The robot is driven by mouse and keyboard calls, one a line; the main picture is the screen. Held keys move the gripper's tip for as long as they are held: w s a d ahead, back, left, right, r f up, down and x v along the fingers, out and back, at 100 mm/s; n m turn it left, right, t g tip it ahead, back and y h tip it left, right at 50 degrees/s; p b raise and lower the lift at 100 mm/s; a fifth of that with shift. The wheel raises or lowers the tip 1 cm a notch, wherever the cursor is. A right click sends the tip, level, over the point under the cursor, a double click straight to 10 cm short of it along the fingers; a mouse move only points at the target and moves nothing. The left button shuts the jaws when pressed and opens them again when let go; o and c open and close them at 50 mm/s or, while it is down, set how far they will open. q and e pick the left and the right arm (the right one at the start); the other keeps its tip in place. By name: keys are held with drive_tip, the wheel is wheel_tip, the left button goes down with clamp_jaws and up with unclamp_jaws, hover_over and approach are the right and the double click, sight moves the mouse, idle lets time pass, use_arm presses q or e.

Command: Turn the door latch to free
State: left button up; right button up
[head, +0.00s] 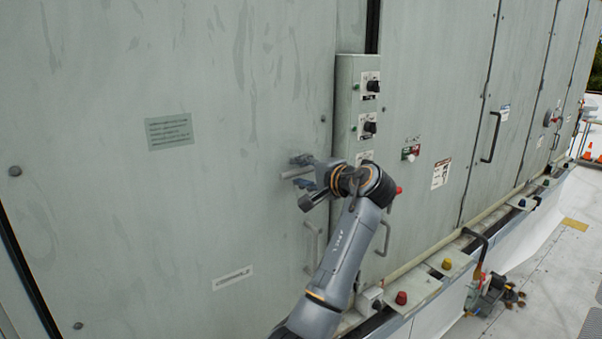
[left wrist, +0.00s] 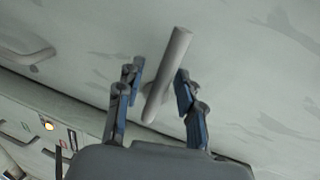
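The door latch (head: 297,172) is a short grey bar handle on the large pale green door panel (head: 230,220). In the left wrist view the latch bar (left wrist: 168,75) runs at a slant between the fingers of my left gripper (left wrist: 160,76). The gripper's blue-grey fingers stand on both sides of the bar, with a visible gap on each side. In the head view my left gripper (head: 303,178) is at the latch, and its fingers partly hide the latch's mount. My right gripper is in neither view.
A narrow control box (head: 345,105) with black rotary knobs stands right of the latch. A door pull handle (head: 313,245) is below it. A ledge with coloured buttons (head: 401,298) runs along the base. Pale roof floor (head: 540,290) is open at the right.

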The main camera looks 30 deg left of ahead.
use_arm(q)
drive_tip(key=v, duration=1.1)
drive_tip(key=shift+d, duration=0.4)
